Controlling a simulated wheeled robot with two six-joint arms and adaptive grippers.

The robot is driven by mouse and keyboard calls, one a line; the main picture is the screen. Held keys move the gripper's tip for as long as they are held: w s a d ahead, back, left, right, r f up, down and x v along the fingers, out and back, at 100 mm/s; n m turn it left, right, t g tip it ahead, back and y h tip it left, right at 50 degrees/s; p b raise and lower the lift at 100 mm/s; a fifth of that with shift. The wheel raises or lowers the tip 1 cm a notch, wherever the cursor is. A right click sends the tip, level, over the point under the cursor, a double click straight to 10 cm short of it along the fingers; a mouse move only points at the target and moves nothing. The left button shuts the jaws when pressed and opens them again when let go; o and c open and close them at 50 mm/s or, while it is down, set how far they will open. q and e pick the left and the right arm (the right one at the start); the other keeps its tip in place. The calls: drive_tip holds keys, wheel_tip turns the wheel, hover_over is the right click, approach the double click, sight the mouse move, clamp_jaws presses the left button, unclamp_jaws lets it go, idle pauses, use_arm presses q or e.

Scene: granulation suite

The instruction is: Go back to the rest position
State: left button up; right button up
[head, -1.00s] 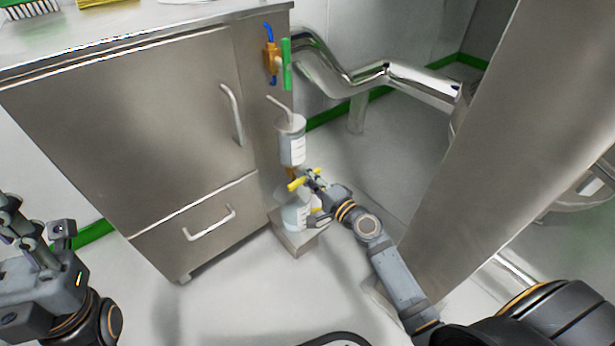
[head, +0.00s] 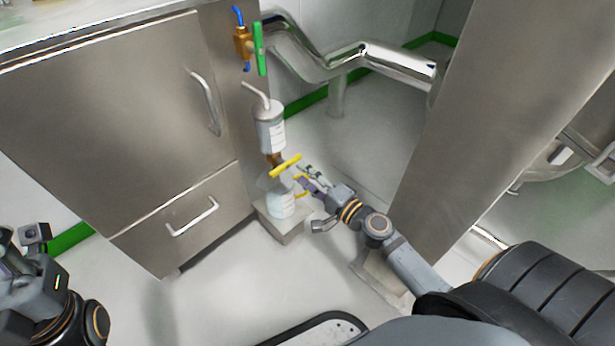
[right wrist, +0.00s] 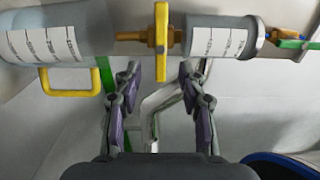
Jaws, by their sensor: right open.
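My right gripper (head: 312,180) is open and empty, just right of a yellow valve handle (head: 286,165) in the head view. The handle sits on a brass valve under a grey labelled canister (head: 270,128). Below it stands a translucent jug (head: 282,205) with a yellow handle. My left gripper (head: 8,245) is mostly cut off at the left edge of the head view, so its fingers cannot be judged.
The jug stands on a low steel block (head: 290,235). A steel cabinet (head: 130,120) is to the left, with a brass valve with a green handle (head: 258,48) on its side. A slanted steel column (head: 455,130) rises right of my right arm. Open floor lies in front.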

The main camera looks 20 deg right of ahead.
drive_tip(key=shift+s+d, duration=0.15)
drive_tip(key=shift+s, duration=0.15)
